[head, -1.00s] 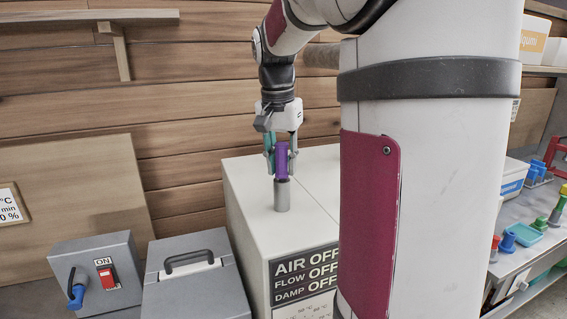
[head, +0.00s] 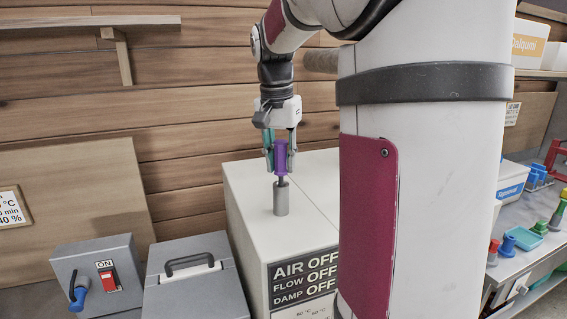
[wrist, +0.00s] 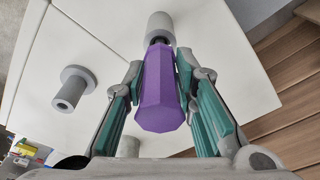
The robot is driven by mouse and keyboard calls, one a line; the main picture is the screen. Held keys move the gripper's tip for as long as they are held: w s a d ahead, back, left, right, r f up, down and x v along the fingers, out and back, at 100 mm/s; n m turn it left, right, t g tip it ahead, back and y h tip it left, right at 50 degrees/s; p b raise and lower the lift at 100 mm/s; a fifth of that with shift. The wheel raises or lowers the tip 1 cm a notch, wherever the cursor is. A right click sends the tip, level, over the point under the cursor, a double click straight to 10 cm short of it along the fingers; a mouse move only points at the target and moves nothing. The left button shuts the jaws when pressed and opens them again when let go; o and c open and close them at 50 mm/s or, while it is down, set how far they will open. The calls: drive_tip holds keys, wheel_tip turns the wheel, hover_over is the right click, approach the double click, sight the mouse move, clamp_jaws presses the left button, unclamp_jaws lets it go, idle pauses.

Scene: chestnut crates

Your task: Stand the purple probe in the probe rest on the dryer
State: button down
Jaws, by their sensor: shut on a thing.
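The purple probe (head: 281,157) is upright between the teal-padded fingers of my gripper (head: 281,168), which is shut on it. A short dark shaft shows below the handle, right over a plain grey cylinder (head: 281,199) that looks like the probe rest. This cylinder stands upright on the white dryer (head: 248,190) and also shows in the wrist view (wrist: 158,27). Handle and cylinder are apart, with the shaft between them. I cannot tell how far the shaft reaches inside.
A flanged grey piece with a hole (wrist: 72,88) stands on the white top in the wrist view. A grey lidded box (head: 193,285) and a grey switch box (head: 98,275) stand left of the dryer. My arm hides the dryer's right side. A shelf bench lies far right.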

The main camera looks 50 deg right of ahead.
sight(283, 140)
drive_tip(key=shift+r+p, duration=0.75)
drive_tip(key=shift+r, duration=1.7)
drive_tip(key=shift+s+d, duration=0.1)
